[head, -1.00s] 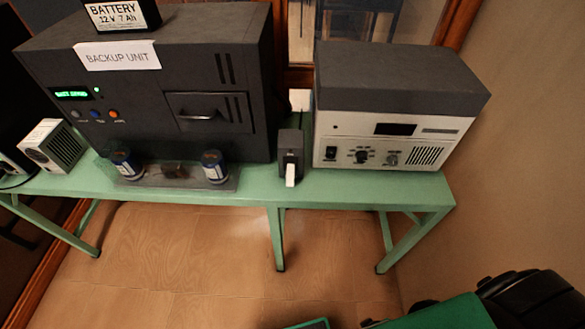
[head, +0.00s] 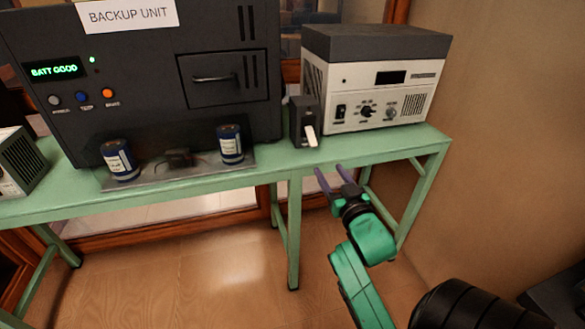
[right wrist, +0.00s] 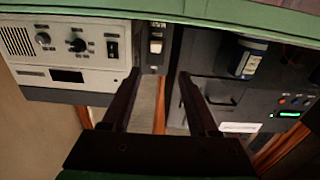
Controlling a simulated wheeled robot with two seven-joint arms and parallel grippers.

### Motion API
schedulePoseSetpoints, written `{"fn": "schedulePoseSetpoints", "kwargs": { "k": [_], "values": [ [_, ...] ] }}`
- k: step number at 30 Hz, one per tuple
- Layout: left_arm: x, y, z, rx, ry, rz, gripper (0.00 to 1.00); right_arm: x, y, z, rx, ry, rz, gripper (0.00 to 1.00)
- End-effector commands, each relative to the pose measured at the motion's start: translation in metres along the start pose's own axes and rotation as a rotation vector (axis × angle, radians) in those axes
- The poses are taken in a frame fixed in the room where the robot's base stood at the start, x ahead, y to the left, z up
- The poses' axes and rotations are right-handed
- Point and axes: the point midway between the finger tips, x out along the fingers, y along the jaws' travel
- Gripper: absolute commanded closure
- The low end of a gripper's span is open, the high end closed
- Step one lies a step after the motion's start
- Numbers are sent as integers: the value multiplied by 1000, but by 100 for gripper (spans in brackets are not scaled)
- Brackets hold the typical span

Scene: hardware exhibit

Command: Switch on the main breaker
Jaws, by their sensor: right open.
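The main breaker looks to be the small dark box (head: 303,115) with a white lever (head: 311,136), standing on the green bench between the backup unit and the white-fronted device. The lever slants down and out toward the front. My right gripper (head: 331,171) is open and empty, in front of the bench edge, below and slightly right of the lever and apart from it. In the right wrist view, which is upside down, the breaker (right wrist: 154,58) and its pale lever (right wrist: 156,42) appear beyond the open fingers (right wrist: 159,75). My left gripper is not in view.
The backup unit (head: 150,75) stands left of the breaker, with two blue cans (head: 120,160) (head: 230,145) on a plate before it. The white-fronted device (head: 360,95) stands right. The green bench's front edge (head: 380,158) lies near my gripper; open floor is below.

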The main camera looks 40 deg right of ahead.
Motion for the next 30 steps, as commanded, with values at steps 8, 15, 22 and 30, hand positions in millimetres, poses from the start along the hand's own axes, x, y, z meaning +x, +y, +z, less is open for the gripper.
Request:
{"fn": "schedulePoseSetpoints", "kwargs": {
  "k": [8,15,22,30],
  "values": [
    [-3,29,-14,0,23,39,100,62,0,-4,-1,1,-1,40],
    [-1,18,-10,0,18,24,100,122,-1,-2,0,-2,-1,40],
    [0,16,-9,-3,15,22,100,142,-1,-1,0,-3,-1,40],
    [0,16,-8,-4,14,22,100,142,-1,-1,-1,-4,-2,71]
  ]
}}
